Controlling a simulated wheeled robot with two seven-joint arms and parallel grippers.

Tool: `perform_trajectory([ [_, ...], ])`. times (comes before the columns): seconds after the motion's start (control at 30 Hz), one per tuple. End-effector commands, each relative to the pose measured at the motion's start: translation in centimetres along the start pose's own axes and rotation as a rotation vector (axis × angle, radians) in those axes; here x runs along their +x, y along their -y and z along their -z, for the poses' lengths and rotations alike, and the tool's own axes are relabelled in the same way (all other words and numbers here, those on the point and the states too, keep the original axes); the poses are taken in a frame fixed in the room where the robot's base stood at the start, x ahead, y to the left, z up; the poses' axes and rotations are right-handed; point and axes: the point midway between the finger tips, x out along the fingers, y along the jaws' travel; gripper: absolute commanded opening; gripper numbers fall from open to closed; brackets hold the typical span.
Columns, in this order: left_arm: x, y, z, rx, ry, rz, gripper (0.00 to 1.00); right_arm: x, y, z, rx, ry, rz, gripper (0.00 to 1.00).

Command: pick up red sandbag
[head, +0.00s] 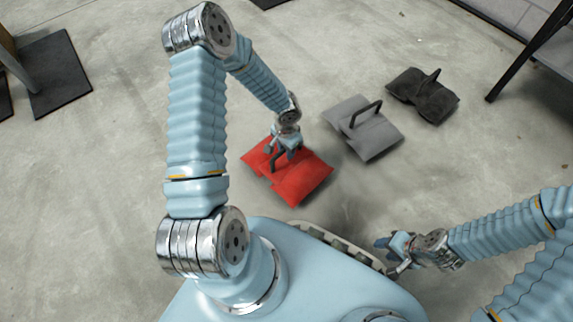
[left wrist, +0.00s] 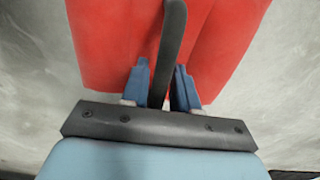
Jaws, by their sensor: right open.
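The red sandbag (head: 305,180) lies on the floor in front of my base in the head view, with a dark handle on top. My left gripper (head: 283,152) is over the bag at its handle. In the left wrist view, the dark handle (left wrist: 172,40) runs between the two blue fingers of my left gripper (left wrist: 161,85), and the red sandbag (left wrist: 100,45) fills the area behind. Whether the fingers press on the handle cannot be told. My right gripper (head: 388,255) is open and empty, low at the right, apart from the bag.
A grey sandbag (head: 367,136) and a black sandbag (head: 420,100) lie to the right of the red one, each with a handle. A dark mat (head: 57,75) lies at the far left. A dark leg (head: 525,55) stands at the upper right. Concrete floor between is clear.

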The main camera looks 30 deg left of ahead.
Motion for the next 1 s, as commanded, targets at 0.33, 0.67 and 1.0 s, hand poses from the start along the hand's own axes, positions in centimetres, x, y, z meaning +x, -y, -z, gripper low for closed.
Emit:
perform_trajectory([
  [0.33,1.23,-0.02,0.04,0.000,0.000,0.000,0.29,0.32,-0.13,0.02,0.000,-0.001,0.000,0.43],
  [0.67,1.21,-0.02,0.04,0.000,0.000,0.000,0.00,0.32,-0.12,0.02,0.000,-0.001,0.000,0.43],
  [1.0,1.19,-0.02,0.04,-0.001,0.000,0.000,0.00,0.32,-0.12,0.02,0.000,-0.001,0.000,0.43],
])
